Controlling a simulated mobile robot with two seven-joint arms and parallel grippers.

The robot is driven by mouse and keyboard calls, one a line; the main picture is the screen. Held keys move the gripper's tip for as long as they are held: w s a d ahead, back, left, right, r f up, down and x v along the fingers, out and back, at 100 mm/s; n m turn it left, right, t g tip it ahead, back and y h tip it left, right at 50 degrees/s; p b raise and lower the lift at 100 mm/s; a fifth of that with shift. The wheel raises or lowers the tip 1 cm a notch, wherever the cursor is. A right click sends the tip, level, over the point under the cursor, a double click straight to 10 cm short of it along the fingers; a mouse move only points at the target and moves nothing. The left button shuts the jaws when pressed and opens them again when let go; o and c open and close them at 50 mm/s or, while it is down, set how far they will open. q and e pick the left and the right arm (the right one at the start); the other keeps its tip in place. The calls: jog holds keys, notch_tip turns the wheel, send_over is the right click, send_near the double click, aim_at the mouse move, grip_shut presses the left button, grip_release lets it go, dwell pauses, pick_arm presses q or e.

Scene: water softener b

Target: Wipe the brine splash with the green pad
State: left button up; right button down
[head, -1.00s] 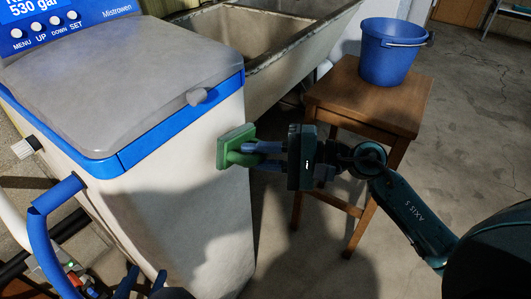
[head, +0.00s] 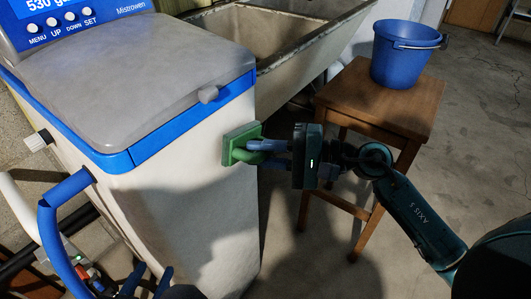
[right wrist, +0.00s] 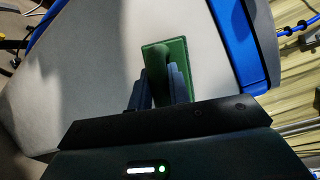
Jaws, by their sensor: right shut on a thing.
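The green pad (head: 241,133), a flat block with a rounded handle, is held upright by its handle in my right gripper (head: 268,153). The pad is at the pale side wall of the water softener (head: 190,190), near its right edge; whether it touches is hard to tell. In the right wrist view the pad (right wrist: 174,62) lies in front of the pale wall, between the two fingers. My left gripper (head: 150,278) shows only partly at the bottom edge, its blue fingertips apart and empty. I cannot make out the brine splash; the pad or shadow may hide it.
A wooden stool (head: 400,105) with a blue bucket (head: 405,55) stands right of the softener, behind my right arm. A stone sink (head: 300,50) is behind. A blue elbow pipe (head: 65,190) and hoses are at the left. Open floor lies at the right.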

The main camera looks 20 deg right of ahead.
aim_at(254, 139)
jog(key=shift+w+a, duration=0.3)
jog(key=shift+w, duration=0.15)
jog(key=w+d+b, duration=0.1)
jog(key=b, duration=0.1)
jog(key=w+d+b, duration=0.1)
jog(key=d+b, duration=0.1)
jog(key=shift+w+d, duration=0.15)
jog(key=shift+b, duration=0.65)
jog(key=shift+a, duration=0.2)
jog(key=shift+s+a, duration=0.55)
jog(key=shift+a, duration=0.25)
jog(key=shift+s+a, duration=0.55)
jog(key=shift+a, duration=0.2)
